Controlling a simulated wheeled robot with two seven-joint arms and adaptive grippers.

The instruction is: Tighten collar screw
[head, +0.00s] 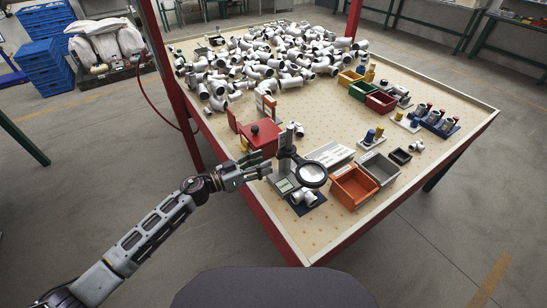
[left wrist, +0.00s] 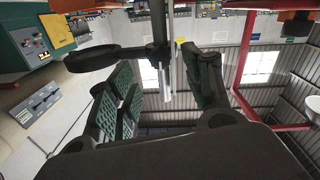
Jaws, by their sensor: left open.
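A magnifier stand has an upright post (head: 289,137), with a dark collar (head: 287,153) around it and a round black-rimmed magnifier (head: 312,174) on its right. The collar screw is too small to tell apart in the head view. My left gripper (head: 267,165) is open beside the left of the post, its fingers pointing at it. In the left wrist view my left gripper (left wrist: 166,70) shows green-padded fingers wide apart, with the post (left wrist: 167,85) between them in the picture. I cannot tell whether they touch it. The magnifier ring (left wrist: 105,59) shows at upper left. My right gripper is not in view.
A red box (head: 254,134) stands just behind my left gripper. Orange (head: 353,187) and grey (head: 380,168) bins stand to the right. A heap of fittings (head: 265,60) covers the table's far side; the middle is mostly clear.

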